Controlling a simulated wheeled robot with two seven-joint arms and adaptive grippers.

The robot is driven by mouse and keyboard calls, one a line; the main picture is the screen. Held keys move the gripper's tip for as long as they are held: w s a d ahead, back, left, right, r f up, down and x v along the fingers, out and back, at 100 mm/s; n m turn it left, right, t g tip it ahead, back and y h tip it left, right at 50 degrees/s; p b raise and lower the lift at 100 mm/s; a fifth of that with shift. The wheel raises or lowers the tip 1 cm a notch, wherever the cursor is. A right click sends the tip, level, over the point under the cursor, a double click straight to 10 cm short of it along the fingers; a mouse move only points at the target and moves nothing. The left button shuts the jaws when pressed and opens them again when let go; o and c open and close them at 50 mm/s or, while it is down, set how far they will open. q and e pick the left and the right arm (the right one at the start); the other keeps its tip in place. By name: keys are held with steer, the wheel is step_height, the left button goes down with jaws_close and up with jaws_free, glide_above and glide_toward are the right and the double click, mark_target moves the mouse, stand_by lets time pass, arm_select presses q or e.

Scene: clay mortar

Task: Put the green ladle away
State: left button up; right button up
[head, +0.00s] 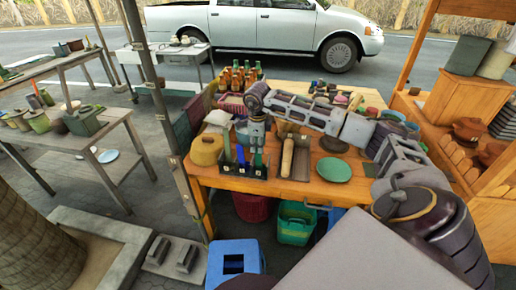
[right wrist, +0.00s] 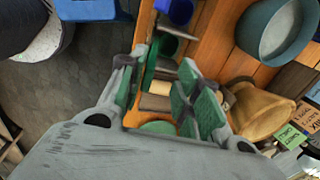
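My right gripper (head: 250,160) reaches down over a dark utensil box (head: 258,188) near the table's front left. In the right wrist view its two green-padded fingers (right wrist: 160,75) stand apart. A dark green upright handle (right wrist: 151,62) shows in the gap between them, nearer the left finger; it looks like the green ladle, but its bowl is hidden. I see no finger closed on it. A blue tool (head: 227,145) also stands in the box. My left gripper is not in view.
A rolling pin (head: 287,156) on a grey tray and a green plate (head: 334,170) lie to the right. Bottles (head: 240,75) stand behind. A blue bin (head: 222,280) and green crate (head: 294,232) are below.

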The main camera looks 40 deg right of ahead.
steer(key=r, duration=0.6)
steer(key=s+a+r, duration=0.1)
steer(key=r, duration=0.1)
steer(key=shift+r, duration=0.4)
steer(key=shift+f, duration=0.1)
